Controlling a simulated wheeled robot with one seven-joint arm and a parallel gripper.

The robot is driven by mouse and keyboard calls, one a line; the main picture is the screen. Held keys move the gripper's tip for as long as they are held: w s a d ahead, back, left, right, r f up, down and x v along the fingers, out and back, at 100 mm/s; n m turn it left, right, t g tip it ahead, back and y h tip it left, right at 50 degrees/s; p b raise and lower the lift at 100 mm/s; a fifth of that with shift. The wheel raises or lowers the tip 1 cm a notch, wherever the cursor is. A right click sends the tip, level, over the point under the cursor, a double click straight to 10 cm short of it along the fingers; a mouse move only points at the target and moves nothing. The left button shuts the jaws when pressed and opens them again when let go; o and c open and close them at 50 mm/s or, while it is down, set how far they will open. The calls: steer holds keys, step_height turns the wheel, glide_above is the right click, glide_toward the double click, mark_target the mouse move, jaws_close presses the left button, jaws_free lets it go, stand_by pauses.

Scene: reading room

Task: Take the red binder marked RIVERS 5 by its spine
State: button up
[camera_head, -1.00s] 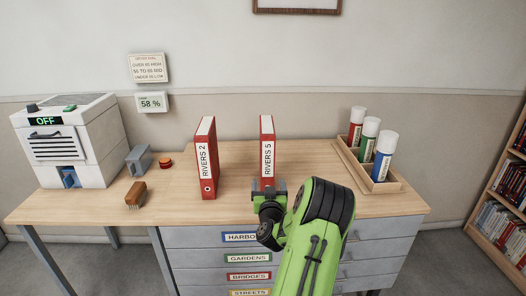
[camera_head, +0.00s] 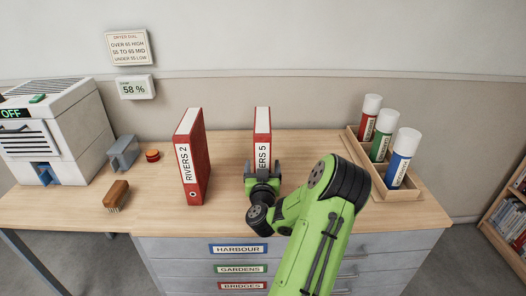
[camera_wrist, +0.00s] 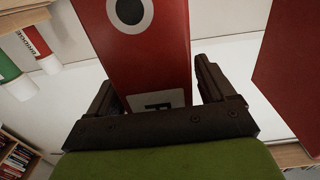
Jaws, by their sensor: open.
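The red binder marked RIVERS 5 (camera_head: 263,122) stands upright on the desk, its spine facing me. The lower part of its label is hidden behind my gripper (camera_head: 263,170). In the wrist view, the red spine of RIVERS 5 (camera_wrist: 150,65) fills the space between the two dark fingers of my gripper (camera_wrist: 158,88). The fingers are open, one on each side of the spine. A gap shows at the right finger; I cannot tell whether the left one touches. The binder marked RIVERS 2 (camera_head: 192,160) stands upright to the left, apart from it.
A wooden tray (camera_head: 412,188) with red, green and blue-labelled cans stands at the right. A brush (camera_head: 117,194), a grey holder (camera_head: 123,152), an orange-red button (camera_head: 152,155) and a white dryer (camera_head: 55,135) are at the left. Drawers (camera_head: 200,248) lie below the desktop.

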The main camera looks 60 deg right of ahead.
steer(key=shift+a+r, duration=0.1)
steer(key=shift+a, duration=0.1)
steer(key=shift+s, duration=0.1)
steer(key=shift+c, duration=0.8)
steer(key=shift+d, duration=0.1)
steer(key=c, duration=0.5)
jaws_close()
